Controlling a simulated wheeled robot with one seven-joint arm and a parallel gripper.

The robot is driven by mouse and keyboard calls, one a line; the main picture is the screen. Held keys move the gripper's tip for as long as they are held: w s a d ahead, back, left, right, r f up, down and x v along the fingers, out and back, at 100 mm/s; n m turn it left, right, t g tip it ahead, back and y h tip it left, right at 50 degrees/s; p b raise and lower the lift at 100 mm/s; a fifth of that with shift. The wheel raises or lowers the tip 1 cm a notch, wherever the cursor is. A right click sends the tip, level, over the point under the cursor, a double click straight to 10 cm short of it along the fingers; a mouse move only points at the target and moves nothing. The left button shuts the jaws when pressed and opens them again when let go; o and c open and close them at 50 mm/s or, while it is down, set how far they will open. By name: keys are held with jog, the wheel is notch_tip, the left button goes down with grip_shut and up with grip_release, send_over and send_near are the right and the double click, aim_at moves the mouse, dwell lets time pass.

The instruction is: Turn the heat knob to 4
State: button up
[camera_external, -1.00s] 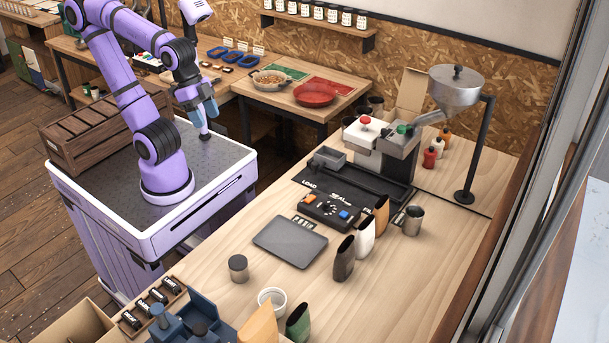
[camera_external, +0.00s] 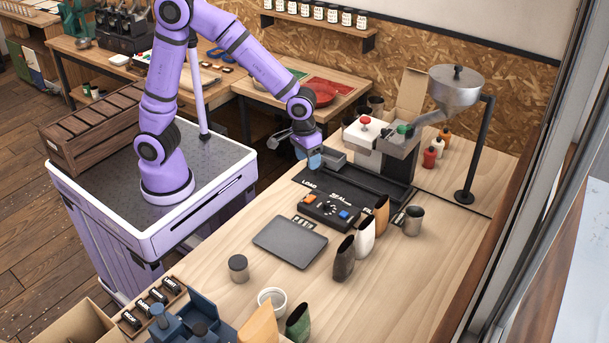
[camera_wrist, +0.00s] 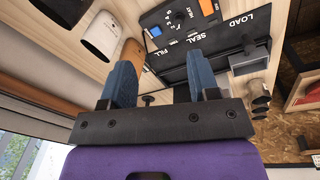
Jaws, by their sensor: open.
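The heat knob (camera_external: 328,209) is a small dark dial in the middle of a black control panel (camera_external: 346,226), between an orange button and a blue button. The panel lies on the wooden bench. In the wrist view the panel appears upside down at the top, with the HEAT dial (camera_wrist: 166,20) and white marks around it. Its pointer setting is too small to read. My gripper (camera_external: 309,160) is above the bench, behind the panel near the LOAD mark, apart from the knob. In the wrist view my gripper (camera_wrist: 160,68) shows two blue fingers spread apart with nothing between them.
Upright pouches (camera_external: 365,236) stand close along the panel's right side, with a metal cup (camera_external: 413,221) beyond. A machine with a hopper (camera_external: 456,88) stands behind. A grey tray (camera_external: 290,243) lies in front of the panel.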

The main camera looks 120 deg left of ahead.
aim_at(327, 202)
jog(key=a+f+n, duration=0.1)
jog(key=a+f, duration=0.2)
jog(key=f, duration=0.4)
jog(key=w+a+f+n, duration=0.1)
jog(key=a+f, duration=0.1)
jog(key=f, duration=0.6)
jog(key=a+f+n+g, duration=0.1)
jog(key=a+f+n, duration=0.1)
jog(key=f, duration=0.6)
jog(key=shift+w+a, duration=0.4)
jog(key=shift+a, duration=0.4)
jog(key=c, duration=0.9)
